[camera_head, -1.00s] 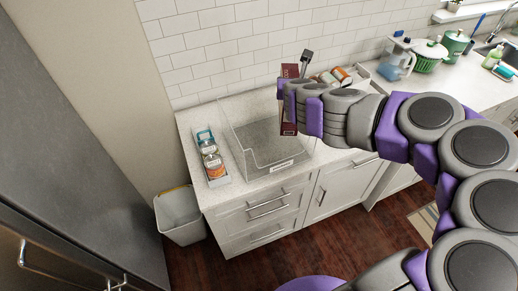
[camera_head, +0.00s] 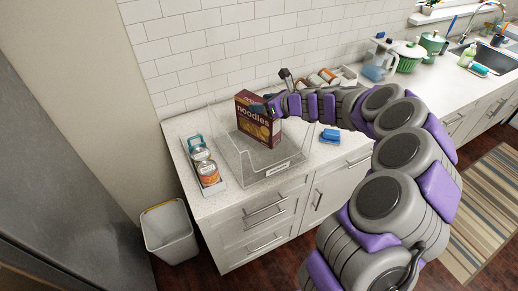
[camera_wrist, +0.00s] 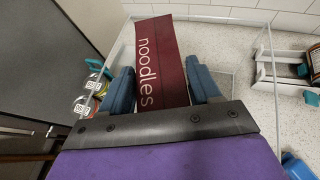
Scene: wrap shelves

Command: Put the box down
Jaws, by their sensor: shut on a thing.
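The box is a dark red noodles box (camera_head: 256,119), upright, with its front turned toward the camera in the head view. My gripper (camera_head: 273,107) is shut on its right edge. In the wrist view the box's narrow side (camera_wrist: 162,65) sits between the two blue fingers of my gripper (camera_wrist: 162,88). The box is over or inside a clear open-fronted bin (camera_head: 284,167) on the counter. I cannot tell whether its bottom touches the bin floor.
A tray of cans (camera_head: 204,165) stands left of the bin on the white counter (camera_head: 220,205). A blue item (camera_head: 330,136) lies right of the bin. Cans (camera_head: 328,76) and a pitcher (camera_head: 380,63) stand farther back. A grey waste bin (camera_head: 169,232) is on the floor.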

